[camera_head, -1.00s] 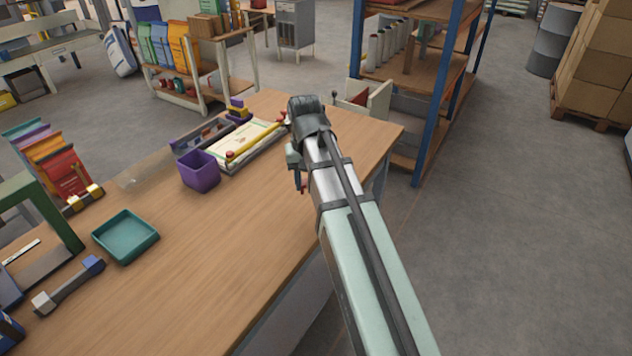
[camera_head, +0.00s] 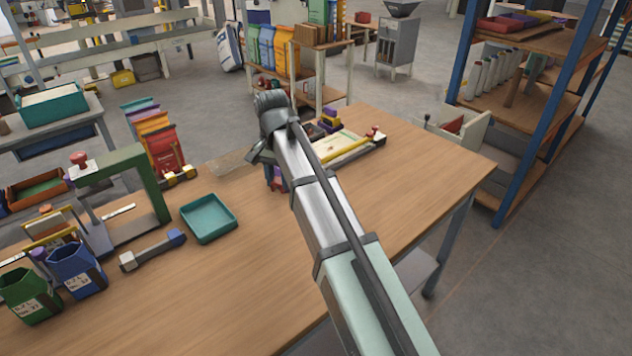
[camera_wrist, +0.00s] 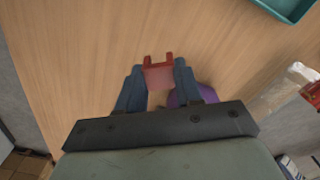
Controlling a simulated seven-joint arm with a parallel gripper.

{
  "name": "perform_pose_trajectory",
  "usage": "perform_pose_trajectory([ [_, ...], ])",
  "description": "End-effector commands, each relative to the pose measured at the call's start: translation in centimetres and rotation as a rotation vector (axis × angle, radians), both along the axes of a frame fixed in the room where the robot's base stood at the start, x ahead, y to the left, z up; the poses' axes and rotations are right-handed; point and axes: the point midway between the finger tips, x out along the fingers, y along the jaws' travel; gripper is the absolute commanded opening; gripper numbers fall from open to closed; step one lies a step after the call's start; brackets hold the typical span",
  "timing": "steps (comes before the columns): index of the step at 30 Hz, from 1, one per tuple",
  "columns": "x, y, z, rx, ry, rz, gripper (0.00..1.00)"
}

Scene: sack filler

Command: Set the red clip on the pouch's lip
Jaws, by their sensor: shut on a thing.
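The red clip (camera_wrist: 158,74) is between the two blue fingers of my gripper (camera_wrist: 158,84) in the wrist view, its two prongs pointing away from the wrist. The gripper is shut on it above the bare table. In the head view my gripper (camera_head: 270,178) is over the table, partly behind my arm, and the clip cannot be made out. A red pouch (camera_head: 165,150) stands upright at the front of a row of coloured pouches, left of and apart from the gripper. I cannot tell which pouch the task means.
A teal tray (camera_head: 209,218) lies left of the gripper. A purple cup (camera_wrist: 184,96) is below the fingers. A green frame (camera_head: 155,190), a grey-and-blue tool (camera_head: 152,250) and blue (camera_head: 78,270) and green (camera_head: 30,296) bins stand at left. The near table is clear.

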Motion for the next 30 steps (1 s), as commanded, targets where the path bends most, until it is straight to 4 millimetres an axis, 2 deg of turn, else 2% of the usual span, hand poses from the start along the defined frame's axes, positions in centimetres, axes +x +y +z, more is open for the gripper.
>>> perform_pose_trajectory([
  [1,-0.1,2.1,0.3,0.000,0.000,-0.005,0.07],
  [3,-0.7,4.4,0.7,0.000,0.000,-0.020,0.07],
  [14,-4.8,16.7,2.3,0.000,0.000,-0.099,0.07],
  [21,-8.9,24.6,3.5,0.001,0.000,-0.154,0.07],
  [30,-14.5,32.5,4.7,0.001,-0.001,-0.211,0.07],
])
